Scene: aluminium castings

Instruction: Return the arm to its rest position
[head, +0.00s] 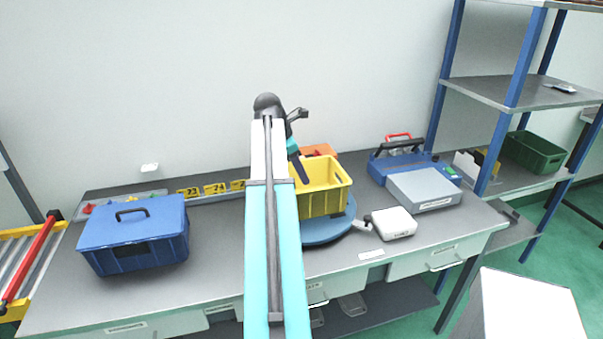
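My arm (270,200) stretches up from the bottom middle of the head view across the workbench (215,270). It bends over at a dark elbow joint, and the forearm drops behind it to the right. My gripper (301,178) appears as a dark end part pointing down at the left side of a yellow crate (325,200). Its fingers are too small and partly hidden, so whether they are open or hold anything cannot be told. The crate stands on a round blue turntable (325,232). Most of the crate's inside is hidden.
A blue lidded box (135,235) stands left. An orange thing (320,150) is behind the crate. A white box (393,223), a grey case (424,188) and a blue device (400,165) stand right. Blue-post shelving (520,60) holds a green crate (533,152). Air above the bench is clear.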

